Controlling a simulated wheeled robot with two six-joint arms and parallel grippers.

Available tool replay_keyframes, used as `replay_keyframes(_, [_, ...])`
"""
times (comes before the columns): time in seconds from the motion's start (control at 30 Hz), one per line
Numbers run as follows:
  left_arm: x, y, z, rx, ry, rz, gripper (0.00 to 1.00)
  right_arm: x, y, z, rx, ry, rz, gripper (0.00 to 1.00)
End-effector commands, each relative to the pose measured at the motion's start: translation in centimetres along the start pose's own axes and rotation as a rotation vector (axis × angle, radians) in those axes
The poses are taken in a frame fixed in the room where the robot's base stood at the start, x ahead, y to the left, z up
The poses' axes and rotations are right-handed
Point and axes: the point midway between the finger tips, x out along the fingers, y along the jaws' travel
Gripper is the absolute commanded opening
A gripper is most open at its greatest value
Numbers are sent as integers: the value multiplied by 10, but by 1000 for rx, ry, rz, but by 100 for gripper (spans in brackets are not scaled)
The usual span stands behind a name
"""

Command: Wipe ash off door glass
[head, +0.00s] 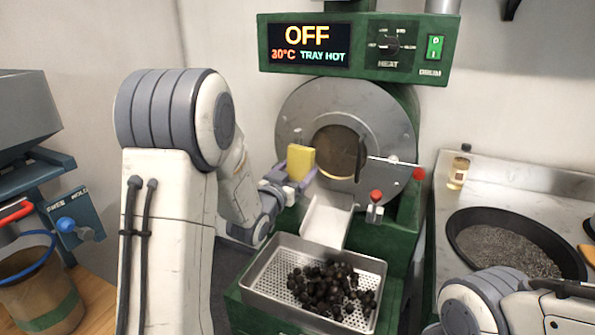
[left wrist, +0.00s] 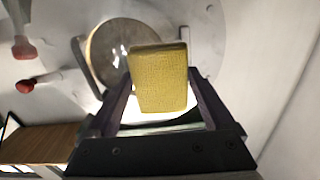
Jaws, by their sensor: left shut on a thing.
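My left gripper (head: 290,182) is shut on a yellow sponge (head: 301,159). It holds the sponge upright in front of the roaster's round door glass (head: 336,150), at its left side. In the left wrist view the sponge (left wrist: 160,80) stands between the two fingers and hides part of the glass (left wrist: 112,48). The glass looks brownish and hazy, and ash on it is hard to tell. I cannot tell whether the sponge touches the glass. My right arm shows at the lower right, but its gripper is out of view.
A perforated metal tray (head: 262,290) with dark chestnuts stands below the white chute (head: 326,220). Red-knobbed levers (head: 375,197) stick out right of the door. The display panel (head: 310,45) reads OFF, 30°C, TRAY HOT. A black pan (head: 462,222) and a small bottle (head: 458,172) stand on the right counter.

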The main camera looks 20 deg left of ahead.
Motion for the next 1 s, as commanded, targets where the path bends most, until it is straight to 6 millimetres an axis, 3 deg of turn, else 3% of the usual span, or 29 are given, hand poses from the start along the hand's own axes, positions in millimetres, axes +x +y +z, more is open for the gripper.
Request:
replay_keyframes(0.43, [7,0,0,0,0,1,33,1,0,0,0,0,0,100])
replay_keyframes(1.0, [66,1,1,1,0,2,33,5,0,0,0,0,0,100])
